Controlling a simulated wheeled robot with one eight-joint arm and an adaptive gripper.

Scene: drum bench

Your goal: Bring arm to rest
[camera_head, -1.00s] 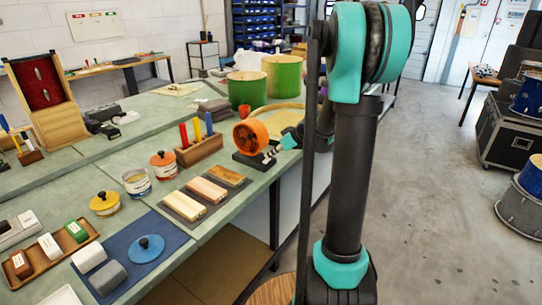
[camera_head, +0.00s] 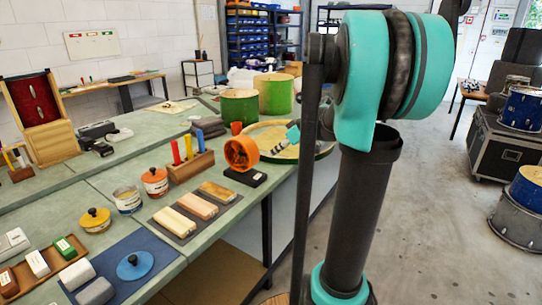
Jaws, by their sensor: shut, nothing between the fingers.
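My arm stands large in the right half of the picture, its thick teal joint at the top and its dark link running down. My gripper (camera_head: 278,148) shows small beyond it, with teal on its body, above the bench's right part. It looks shut and empty, to the right of an orange wheel (camera_head: 241,153) on a black base and apart from it. Part of my arm behind the dark upright post is hidden.
The green bench (camera_head: 75,205) holds a rack of coloured sticks (camera_head: 191,166), wooden blocks (camera_head: 195,206), tins and two green drums (camera_head: 276,93). A drum lies near the gripper. A black case (camera_head: 502,148) and blue drums (camera_head: 520,108) stand right. Floor between is clear.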

